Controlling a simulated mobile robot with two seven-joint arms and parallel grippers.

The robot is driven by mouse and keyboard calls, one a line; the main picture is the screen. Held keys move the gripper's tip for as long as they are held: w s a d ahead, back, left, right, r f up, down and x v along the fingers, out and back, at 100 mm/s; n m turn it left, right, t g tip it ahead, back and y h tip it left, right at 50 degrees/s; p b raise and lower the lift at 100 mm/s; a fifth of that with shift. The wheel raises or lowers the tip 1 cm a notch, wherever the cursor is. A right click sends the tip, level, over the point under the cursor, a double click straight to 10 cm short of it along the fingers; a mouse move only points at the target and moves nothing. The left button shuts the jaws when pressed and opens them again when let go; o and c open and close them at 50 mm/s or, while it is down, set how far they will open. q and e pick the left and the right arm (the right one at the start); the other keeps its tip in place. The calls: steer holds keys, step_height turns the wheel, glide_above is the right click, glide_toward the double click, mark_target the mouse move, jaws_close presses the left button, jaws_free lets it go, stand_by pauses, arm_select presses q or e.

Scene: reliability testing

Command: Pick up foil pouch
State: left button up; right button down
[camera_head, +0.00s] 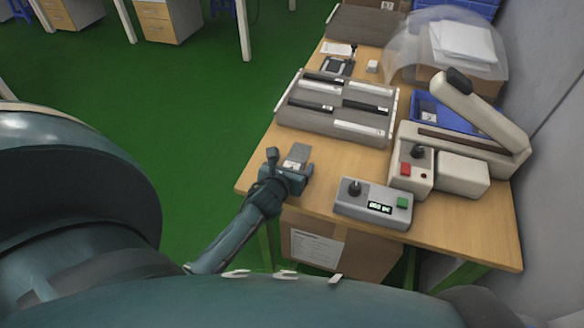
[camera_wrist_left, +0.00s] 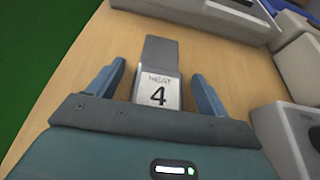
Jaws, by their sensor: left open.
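The foil pouch (camera_head: 297,155) is a small grey flat piece lying on the wooden table near its left front edge. In the left wrist view the pouch (camera_wrist_left: 160,55) has a grey far part and a pale label reading "4" with a blurred word above it. My left gripper (camera_head: 288,168) is open at the pouch, and in the left wrist view its two blue fingers (camera_wrist_left: 158,84) stand on either side with gaps between them and the pouch. The gripper body hides the pouch's near end. My right gripper is not in view.
A grey slotted tray (camera_head: 318,122) with dark and white strips lies beyond the pouch. A control box (camera_head: 372,205) with a knob and green button stands to the right. A beige lever machine (camera_head: 460,172) stands farther right. Bare wood (camera_head: 258,165) lies left of the pouch.

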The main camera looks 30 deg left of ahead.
arm_select(q)
steer(key=shift+w, duration=0.1)
steer(key=c, duration=1.1)
